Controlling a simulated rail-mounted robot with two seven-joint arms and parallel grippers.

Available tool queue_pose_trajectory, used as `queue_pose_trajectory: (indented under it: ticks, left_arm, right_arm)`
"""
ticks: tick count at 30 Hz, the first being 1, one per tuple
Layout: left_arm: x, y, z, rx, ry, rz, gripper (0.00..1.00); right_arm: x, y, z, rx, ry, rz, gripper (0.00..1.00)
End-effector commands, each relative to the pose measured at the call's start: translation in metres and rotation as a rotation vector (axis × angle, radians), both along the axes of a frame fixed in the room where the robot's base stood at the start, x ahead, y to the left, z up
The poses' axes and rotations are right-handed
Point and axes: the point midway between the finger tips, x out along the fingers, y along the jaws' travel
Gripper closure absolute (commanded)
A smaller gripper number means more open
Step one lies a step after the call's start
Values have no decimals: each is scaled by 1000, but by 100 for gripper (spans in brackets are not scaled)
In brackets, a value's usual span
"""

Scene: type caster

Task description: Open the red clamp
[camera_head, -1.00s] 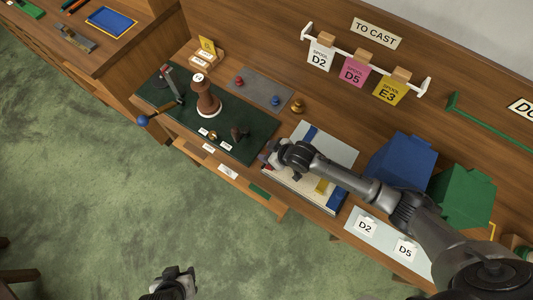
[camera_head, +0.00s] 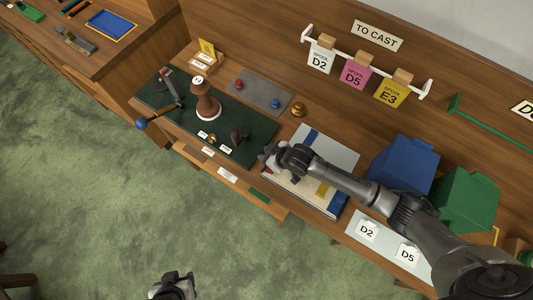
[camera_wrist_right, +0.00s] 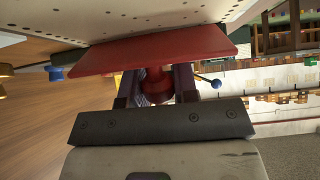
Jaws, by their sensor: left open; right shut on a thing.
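The red clamp shows close up in the right wrist view as a wide red plate (camera_wrist_right: 160,48) with a round red part (camera_wrist_right: 157,84) below it. My right gripper (camera_wrist_right: 157,90) has one finger on each side of the round part and is shut on it. In the head view my right gripper (camera_head: 271,157) is at the left edge of the pale board (camera_head: 335,150), and it hides most of the clamp there. My left gripper (camera_head: 178,286) is open and empty over the green floor at the bottom edge.
Left of my right gripper is a dark green mat (camera_head: 235,120) with a brown stamp-like piece (camera_head: 206,105) and a blue-knobbed lever (camera_head: 142,123). A blue box (camera_head: 403,163) and a green box (camera_head: 467,198) stand to the right. White D2 and D5 cards (camera_head: 368,230) lie near the front edge.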

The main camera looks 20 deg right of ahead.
Motion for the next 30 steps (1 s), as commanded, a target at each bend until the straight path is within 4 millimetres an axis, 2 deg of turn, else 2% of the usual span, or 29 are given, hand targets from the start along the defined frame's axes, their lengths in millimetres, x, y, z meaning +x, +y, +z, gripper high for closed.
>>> queue_pose_trajectory:
  ticks: [5,10,17,30]
  left_arm:
    - [0,-1,4,-3,-1,2,57]
    - [0,-1,31,-2,1,1,57]
    - [0,1,60,5,-2,-3,57]
    - [0,3,64,11,0,-7,57]
  right_arm:
    - [0,1,2,-5,7,0,96]
    - [4,3,6,-58,83,-1,96]
    - [8,6,-2,-161,229,-1,96]
    - [8,6,-10,-207,295,1,96]
